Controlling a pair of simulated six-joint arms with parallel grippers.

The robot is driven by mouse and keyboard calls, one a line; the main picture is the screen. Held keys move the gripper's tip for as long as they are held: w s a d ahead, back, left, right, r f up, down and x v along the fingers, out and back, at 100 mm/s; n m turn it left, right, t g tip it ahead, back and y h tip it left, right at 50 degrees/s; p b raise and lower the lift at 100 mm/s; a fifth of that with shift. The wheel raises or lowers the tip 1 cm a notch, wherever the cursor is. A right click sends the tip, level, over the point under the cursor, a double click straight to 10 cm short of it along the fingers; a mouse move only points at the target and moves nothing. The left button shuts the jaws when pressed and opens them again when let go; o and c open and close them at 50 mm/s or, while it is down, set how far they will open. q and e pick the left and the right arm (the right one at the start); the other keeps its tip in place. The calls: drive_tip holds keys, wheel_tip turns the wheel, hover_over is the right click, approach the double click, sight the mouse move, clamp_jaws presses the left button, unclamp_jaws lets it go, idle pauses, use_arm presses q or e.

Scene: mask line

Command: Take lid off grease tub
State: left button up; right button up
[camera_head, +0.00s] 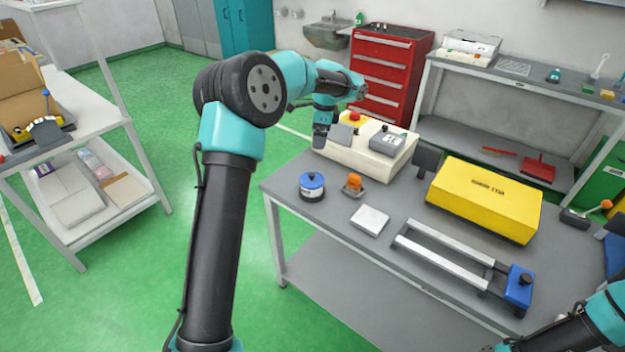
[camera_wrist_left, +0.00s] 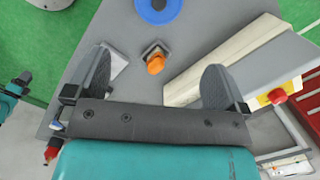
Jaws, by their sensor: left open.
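The grease tub (camera_head: 312,190), a small round tub with a blue lid (camera_head: 312,180) and a dark knob on top, stands near the left corner of the grey bench. The lid looks seated on the tub. In the left wrist view the blue lid (camera_wrist_left: 158,8) is cut off by the top edge. My left gripper (camera_head: 321,143) hangs above the bench's far side, beyond the tub and apart from it. Its two dark fingers (camera_wrist_left: 158,58) are spread wide with nothing between them. At lower right, part of my right arm shows, but its fingers do not.
An orange-topped item (camera_head: 353,185) stands close right of the tub, with a white pad (camera_head: 370,220) in front. A cream control box (camera_head: 362,155) lies behind. A yellow box (camera_head: 485,197) and a rail fixture (camera_head: 445,255) fill the right side. Bare bench surrounds the tub's front.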

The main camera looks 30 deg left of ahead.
use_arm(q)
hover_over(312, 173)
drive_tip(key=d, duration=0.1)
drive_tip(key=f, duration=1.1)
drive_tip(key=shift+w+f, duration=0.15)
drive_tip(key=shift+w, duration=0.05)
drive_tip(key=shift+s+a+f, duration=0.1)
drive_tip(key=shift+a+f, duration=0.05)
drive_tip(key=shift+f, duration=0.7)
drive_tip(key=shift+s+a+f, duration=0.1)
drive_tip(key=shift+a+f, duration=0.05)
drive_tip(key=shift+f, duration=0.75)
drive_tip(key=shift+s+a+f, duration=0.1)
drive_tip(key=shift+a+f, duration=0.05)
drive_tip(key=shift+f, duration=0.7)
drive_tip(key=c, duration=0.5)
drive_tip(key=shift+r, duration=0.1)
